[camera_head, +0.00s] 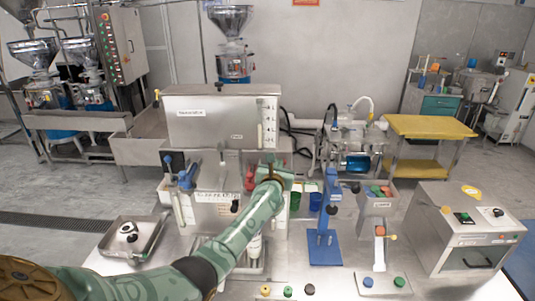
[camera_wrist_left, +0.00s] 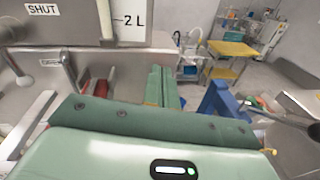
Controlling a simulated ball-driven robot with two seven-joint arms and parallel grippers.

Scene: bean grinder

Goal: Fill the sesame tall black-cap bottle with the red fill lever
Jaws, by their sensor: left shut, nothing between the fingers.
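The steel filling machine (camera_head: 222,130) stands at the centre, with a clear level gauge at its right side. Red also shows in the left wrist view (camera_wrist_left: 98,88), left of the fingers. My left gripper (camera_head: 285,172) is shut and empty, close to the red lever; I cannot tell whether it touches. Its fingers (camera_wrist_left: 162,88) show together in the wrist view. A pale bottle (camera_head: 254,246) stands low on the machine's tray, partly hidden by my left arm; its contents are unclear. My right gripper is not in view.
A blue lever (camera_head: 184,178) is on the machine's left side. A steel box (camera_head: 470,230) is far right. A metal tray (camera_head: 133,240) lies left.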

